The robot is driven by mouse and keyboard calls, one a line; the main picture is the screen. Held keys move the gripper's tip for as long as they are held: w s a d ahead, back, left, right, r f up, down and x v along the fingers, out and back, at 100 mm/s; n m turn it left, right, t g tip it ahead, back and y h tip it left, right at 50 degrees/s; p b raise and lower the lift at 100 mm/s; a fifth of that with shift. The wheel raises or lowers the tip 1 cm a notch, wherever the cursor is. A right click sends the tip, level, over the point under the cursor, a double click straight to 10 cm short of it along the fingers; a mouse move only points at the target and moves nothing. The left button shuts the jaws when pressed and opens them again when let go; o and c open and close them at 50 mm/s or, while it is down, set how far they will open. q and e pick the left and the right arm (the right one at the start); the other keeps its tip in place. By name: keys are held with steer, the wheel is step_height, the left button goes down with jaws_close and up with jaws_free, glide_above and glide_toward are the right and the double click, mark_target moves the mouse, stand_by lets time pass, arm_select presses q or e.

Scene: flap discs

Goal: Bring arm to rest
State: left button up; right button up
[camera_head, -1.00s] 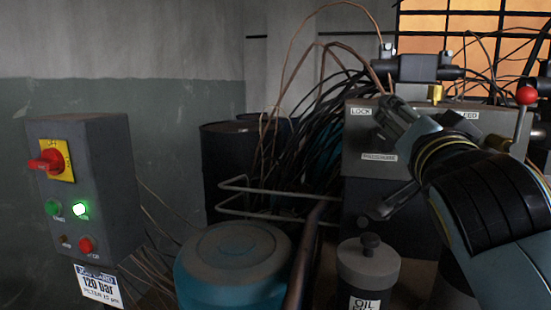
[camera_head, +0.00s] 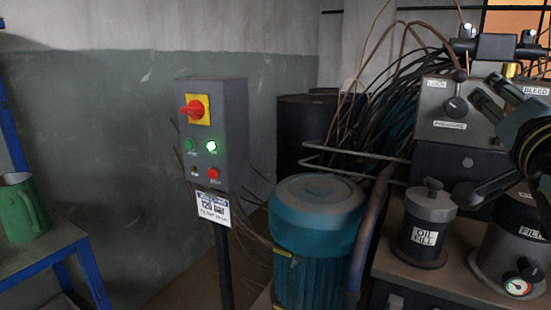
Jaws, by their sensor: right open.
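My right gripper (camera_head: 466,147) shows at the right edge, coming in from the right. Its jaws are spread and nothing shows between them. It is in front of a grey hydraulic unit (camera_head: 443,110) with labels, one reading BLEED, and a black knob (camera_head: 456,106). I cannot tell whether the gripper touches the unit. Most of my right arm is cut off by the picture's edge. My left gripper is not in view.
A grey control box (camera_head: 228,120) with a red switch and lit green lamp stands on a post. A teal motor (camera_head: 315,230), an OIL FILL cap (camera_head: 430,205) and a gauge (camera_head: 518,286) are below. A green jug (camera_head: 22,207) stands on a blue-framed bench (camera_head: 50,245).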

steer(key=s+f+n+g+y, duration=0.2)
steer(key=s+f+n+g, duration=0.1)
steer(key=f, duration=0.6)
steer(key=s+f+n+g+y, duration=0.2)
steer(key=s+f+n+g, duration=0.1)
steer(key=f, duration=0.6)
steer(key=s+a+f+n+g+y, duration=0.2)
steer(key=s+a+f+n+g, duration=0.15)
steer(key=s+f, duration=0.4)
steer(key=s+a+f+n+g+y, duration=0.2)
steer(key=s+f+n+g, duration=0.25)
steer(key=s, duration=0.65)
steer(key=s+d+f+m+g, duration=0.1)
steer(key=s+d+f, duration=0.1)
steer(key=f, duration=1.3)
steer(key=s+d+f+g, duration=0.1)
steer(key=f, duration=1.3)
steer(key=s+f+g, duration=0.1)
steer(key=s+f, duration=1.2)
steer(key=s, duration=0.4)
steer(key=shift+s+d+f, duration=0.15)
steer(key=shift+d, duration=0.3)
